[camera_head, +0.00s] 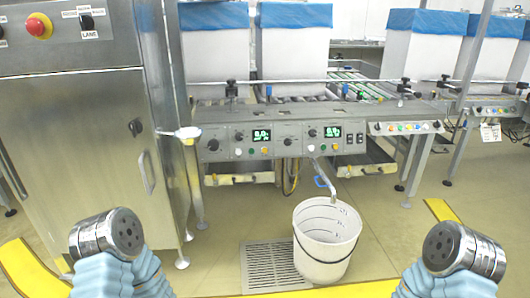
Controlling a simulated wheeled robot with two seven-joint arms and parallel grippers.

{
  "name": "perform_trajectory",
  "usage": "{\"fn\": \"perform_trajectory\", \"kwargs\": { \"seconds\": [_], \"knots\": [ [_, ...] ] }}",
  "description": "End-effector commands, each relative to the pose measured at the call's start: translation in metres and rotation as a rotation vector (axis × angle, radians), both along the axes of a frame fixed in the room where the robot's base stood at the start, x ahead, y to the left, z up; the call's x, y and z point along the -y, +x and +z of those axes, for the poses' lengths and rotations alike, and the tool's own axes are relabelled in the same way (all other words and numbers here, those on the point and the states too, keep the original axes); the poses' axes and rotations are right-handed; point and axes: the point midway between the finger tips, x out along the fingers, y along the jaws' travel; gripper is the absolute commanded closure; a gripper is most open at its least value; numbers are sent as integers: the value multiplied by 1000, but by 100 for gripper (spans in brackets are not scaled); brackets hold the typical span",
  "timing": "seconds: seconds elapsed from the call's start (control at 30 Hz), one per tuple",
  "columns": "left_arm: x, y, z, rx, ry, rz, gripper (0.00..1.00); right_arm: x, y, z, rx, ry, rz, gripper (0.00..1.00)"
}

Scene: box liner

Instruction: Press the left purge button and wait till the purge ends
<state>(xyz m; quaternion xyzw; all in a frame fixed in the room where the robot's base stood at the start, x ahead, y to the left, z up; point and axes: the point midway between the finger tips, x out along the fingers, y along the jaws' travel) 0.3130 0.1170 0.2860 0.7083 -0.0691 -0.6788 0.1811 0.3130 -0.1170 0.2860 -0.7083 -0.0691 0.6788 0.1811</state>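A control panel (275,143) runs along the front of the filling machine, ahead of me. Its left section has a lit green display (262,134) above a row of small coloured buttons (251,151). A second lit display (332,132) and its buttons are to the right. The labels are too small to read, so I cannot tell which one is the left purge button. A metal spout (330,181) hangs below the panel over a white bucket (326,243). Metallic ends of my arms, with light blue covers, show at the lower left and lower right, far from the panel. No gripper fingers show.
A steel cabinet (90,150) with a red emergency button (39,26) stands at the left. White boxes with blue liners (295,45) stand on the conveyor behind the panel. A floor grate (268,266) lies beside the bucket. Yellow floor strips cross the foreground.

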Motion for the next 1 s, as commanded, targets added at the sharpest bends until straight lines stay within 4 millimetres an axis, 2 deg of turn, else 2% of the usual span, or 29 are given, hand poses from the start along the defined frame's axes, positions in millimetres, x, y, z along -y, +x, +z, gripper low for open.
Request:
{"fn": "perform_trajectory", "kwargs": {
  "seconds": [0.03, 0.07, 0.43, 1.0],
  "knots": [
    [0, 0, 0, 0, 0, 0, 39, 0, 0, 0, 0, 0, 0, 63],
    [0, 0, 0, 0, 0, 0, 43, 0, 0, 0, 0, 0, 0, 63],
    [0, 0, 0, 0, 0, 0, 100, 0, 0, 0, 0, 0, 0, 63],
    [0, 0, 0, 0, 0, 0, 100, 0, 0, 0, 0, 0, 0, 63]
  ]
}}
